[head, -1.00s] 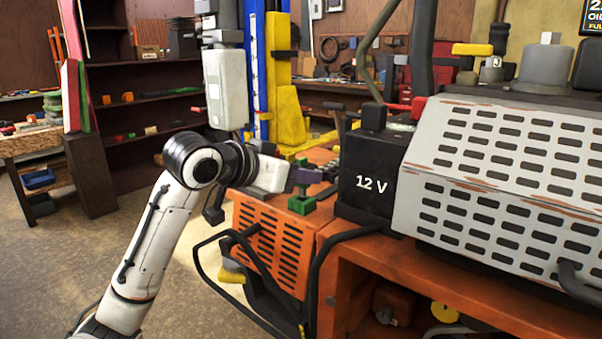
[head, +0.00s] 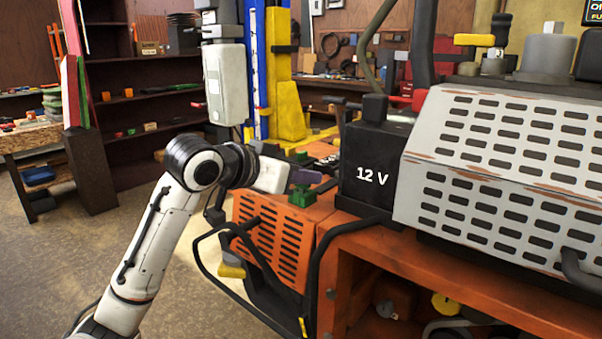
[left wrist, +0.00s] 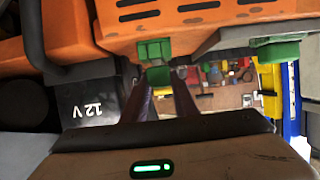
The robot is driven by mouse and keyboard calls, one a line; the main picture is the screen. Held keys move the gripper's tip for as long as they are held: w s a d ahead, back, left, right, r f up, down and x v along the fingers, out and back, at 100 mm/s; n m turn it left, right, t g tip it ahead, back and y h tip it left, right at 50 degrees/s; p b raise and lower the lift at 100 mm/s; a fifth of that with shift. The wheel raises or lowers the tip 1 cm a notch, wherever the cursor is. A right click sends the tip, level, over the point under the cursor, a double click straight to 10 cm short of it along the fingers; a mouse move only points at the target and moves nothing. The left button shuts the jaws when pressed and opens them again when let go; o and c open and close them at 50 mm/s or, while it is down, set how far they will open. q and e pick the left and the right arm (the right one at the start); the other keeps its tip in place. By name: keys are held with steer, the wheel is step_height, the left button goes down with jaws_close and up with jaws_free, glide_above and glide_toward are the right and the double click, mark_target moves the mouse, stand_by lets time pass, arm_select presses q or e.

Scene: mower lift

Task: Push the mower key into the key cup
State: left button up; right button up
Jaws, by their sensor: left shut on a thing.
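My left gripper (head: 312,178) reaches in from the left, its purple fingers just above a green block (head: 300,195) on the orange housing (head: 282,238). In the left wrist view the two fingers (left wrist: 159,98) stand a little apart. A small green piece (left wrist: 158,76) shows at their tips, apparently the mower key held between them, though its shape is mostly hidden. The green block (left wrist: 155,50) just past it, on the housing's edge, looks like the key cup. I cannot tell whether the piece touches the cup. My right gripper is not in view.
A black 12 V box (head: 368,175) stands close to the right of the gripper, with a grey slotted cover (head: 505,180) beyond. A black tube frame (head: 215,268) curves below. Another green block (left wrist: 278,52) shows in the left wrist view. Open floor lies at left.

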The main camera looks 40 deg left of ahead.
arm_select(q)
steer(key=shift+f, duration=0.35)
steer(key=o, duration=1.1)
steer(key=d+v, duration=0.1)
steer(key=v, duration=0.9)
steer(key=shift+s+a+b, duration=0.2)
steer(key=shift+a+b, duration=0.2)
steer(key=shift+a, duration=0.05)
